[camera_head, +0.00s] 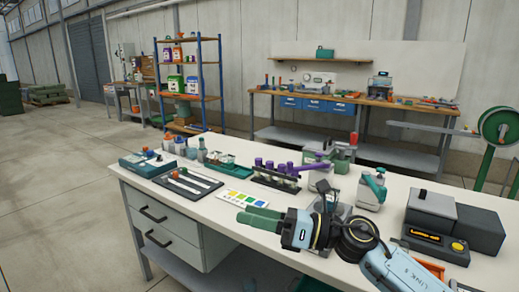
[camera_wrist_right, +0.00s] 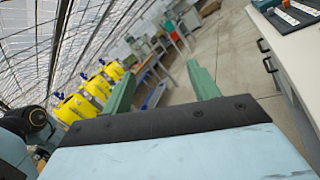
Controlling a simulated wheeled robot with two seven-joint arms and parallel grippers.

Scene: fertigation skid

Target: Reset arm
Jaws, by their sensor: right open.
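My right gripper (camera_head: 249,213) reaches in from the right over the front of the white workbench (camera_head: 170,204). Its two green fingers point left, close to the color chart card (camera_head: 243,200). In the right wrist view, the gripper (camera_wrist_right: 162,75) has its fingers spread wide apart. Nothing is between them but a view of the floor and far shelving. My left gripper is not in view.
Behind my arm stand a rack of purple-capped vials (camera_head: 276,176), a white jug with green handle (camera_head: 371,190) and a dark box device (camera_head: 430,222). A black tray (camera_head: 188,183) and a teal box (camera_head: 146,163) lie left. Open floor is left of the bench.

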